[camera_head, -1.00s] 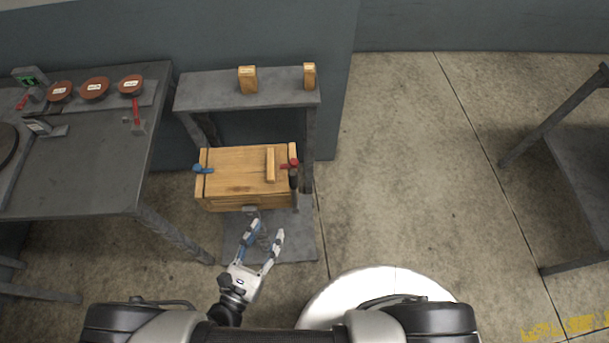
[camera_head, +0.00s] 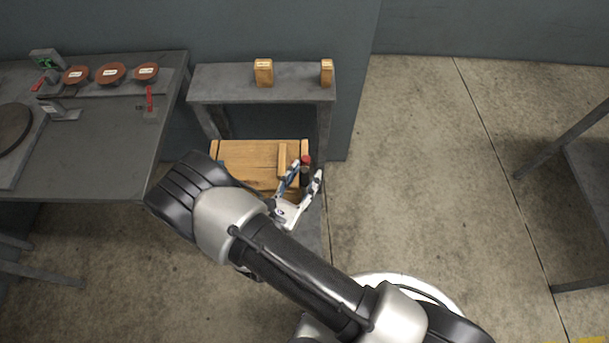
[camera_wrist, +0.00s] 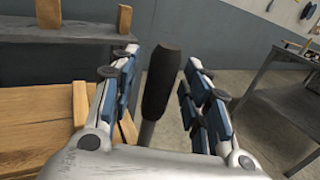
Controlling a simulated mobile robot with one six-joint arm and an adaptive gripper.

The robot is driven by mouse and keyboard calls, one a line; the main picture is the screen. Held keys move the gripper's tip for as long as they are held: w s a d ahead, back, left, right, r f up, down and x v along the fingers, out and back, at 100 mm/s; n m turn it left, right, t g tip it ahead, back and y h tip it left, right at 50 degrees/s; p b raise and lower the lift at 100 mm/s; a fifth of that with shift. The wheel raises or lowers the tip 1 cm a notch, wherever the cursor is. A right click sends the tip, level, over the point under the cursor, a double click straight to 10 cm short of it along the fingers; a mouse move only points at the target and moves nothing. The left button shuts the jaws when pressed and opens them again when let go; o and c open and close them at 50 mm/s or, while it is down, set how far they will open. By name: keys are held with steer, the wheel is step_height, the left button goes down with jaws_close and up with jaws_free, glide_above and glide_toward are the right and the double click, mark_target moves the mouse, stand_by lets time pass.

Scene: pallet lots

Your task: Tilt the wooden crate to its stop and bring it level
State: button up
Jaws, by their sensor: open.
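The wooden crate (camera_head: 245,155) stands on a low grey stand and looks level, with its front and left parts hidden by my arm. A wooden block (camera_head: 282,160) lies across its lid near the right side. A red piece (camera_head: 306,159) and a dark-handled lever sit at the crate's right end. My gripper (camera_head: 306,172) is open over that end. In the wrist view the black handle (camera_wrist: 161,80) stands between my open fingers, apart from both as far as I can see. The crate's lid (camera_wrist: 35,115) shows at the left there.
A grey shelf (camera_head: 225,87) behind the crate holds two wooden blocks (camera_head: 264,73). A grey table (camera_head: 100,165) with several red-brown discs (camera_head: 111,73) stands at the left. Another table (camera_head: 590,170) is at the far right. The floor between is clear.

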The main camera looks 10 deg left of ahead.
steer(key=shift+w, duration=0.15)
steer(key=shift+c, duration=0.2)
jaws_close()
stand_by(0.3)
